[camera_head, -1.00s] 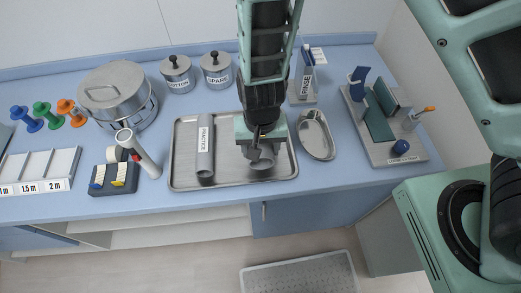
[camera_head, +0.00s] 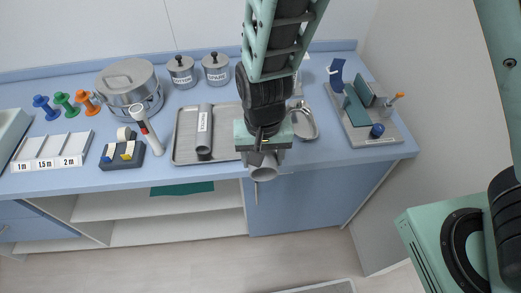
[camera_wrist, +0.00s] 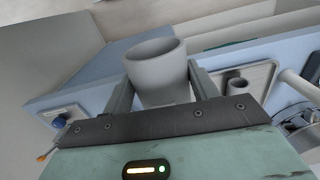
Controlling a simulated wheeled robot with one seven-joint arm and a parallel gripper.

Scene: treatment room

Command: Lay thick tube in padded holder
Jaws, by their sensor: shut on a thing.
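My gripper (camera_head: 264,153) is shut on a thick grey tube (camera_head: 264,171). The tube is held near the tray's front right corner, apparently above the counter. In the wrist view the tube (camera_wrist: 158,72) sits between the two fingers, its open round end facing up in the picture. A board with upright green and blue padded pieces (camera_head: 356,106), which looks like the padded holder, stands at the right end of the counter. It is to the right of my gripper and apart from it.
A labelled grey tube (camera_head: 204,132) lies in the metal tray (camera_head: 183,159). Pots and spools stand at the left.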

